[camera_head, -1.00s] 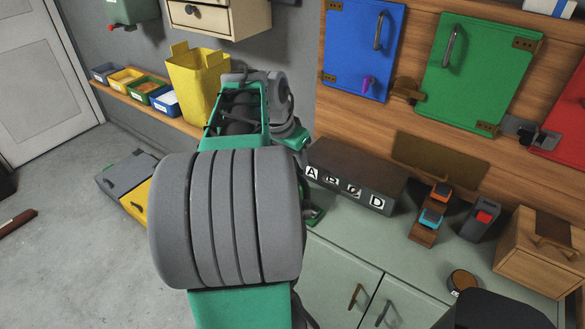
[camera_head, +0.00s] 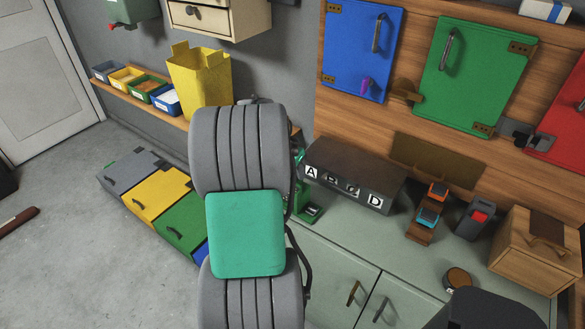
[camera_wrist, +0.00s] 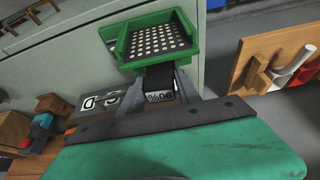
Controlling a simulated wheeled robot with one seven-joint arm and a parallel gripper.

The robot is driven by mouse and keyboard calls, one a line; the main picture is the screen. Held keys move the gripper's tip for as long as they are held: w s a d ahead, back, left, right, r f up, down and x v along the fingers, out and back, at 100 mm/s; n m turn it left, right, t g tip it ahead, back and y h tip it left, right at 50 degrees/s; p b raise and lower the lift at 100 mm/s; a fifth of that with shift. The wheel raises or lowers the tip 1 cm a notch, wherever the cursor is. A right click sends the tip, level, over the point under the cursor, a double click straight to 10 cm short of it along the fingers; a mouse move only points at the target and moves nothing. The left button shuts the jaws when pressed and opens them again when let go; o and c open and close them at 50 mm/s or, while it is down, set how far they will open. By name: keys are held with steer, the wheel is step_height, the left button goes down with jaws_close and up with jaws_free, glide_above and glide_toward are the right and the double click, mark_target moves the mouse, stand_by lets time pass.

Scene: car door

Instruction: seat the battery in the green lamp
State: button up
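The green lamp (camera_wrist: 160,38), with a white-dotted panel in its frame, is at the top of the wrist view. In the head view a small part of the green lamp (camera_head: 311,213) shows at the left end of the counter, beside my arm. In the wrist view my gripper (camera_wrist: 163,88) is shut on the dark battery (camera_wrist: 160,97), which has a white label reading "90%" upside down. The battery is close to the lamp's near edge. I cannot tell whether they touch. My arm hides the gripper in the head view.
A dark box lettered A to D (camera_head: 355,175) stands right of the lamp. A wooden stand (camera_head: 421,236) with orange and blue blocks, a grey device with a red part (camera_head: 480,217) and a wooden box (camera_head: 537,250) are farther right. Coloured floor boxes (camera_head: 157,193) lie left.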

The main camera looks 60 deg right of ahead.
steer(key=shift+o, duration=1.2)
steer(key=shift+r, duration=0.1)
steer(key=shift+d, duration=0.1)
steer(key=shift+r, duration=0.15)
steer(key=b+v, duration=0.2)
steer(key=v, duration=1)
steer(key=w+a+n+t, duration=0.1)
steer(key=w+a+n, duration=0.4)
steer(key=a, duration=0.4)
steer(key=w+a+n+t, duration=0.25)
steer(key=w+a, duration=0.35)
steer(key=a, duration=0.3)
steer(key=s+a+f+n+y, duration=0.1)
steer(key=a+n, duration=0.5)
steer(key=a, duration=0.7)
steer(key=s+a+f+n+y, duration=0.1)
steer(key=a+f+n+y, duration=0.2)
steer(key=a+n, duration=0.4)
steer(key=a+f+t, duration=0.1)
steer(key=a, duration=0.6)
steer(key=shift+f, duration=0.3)
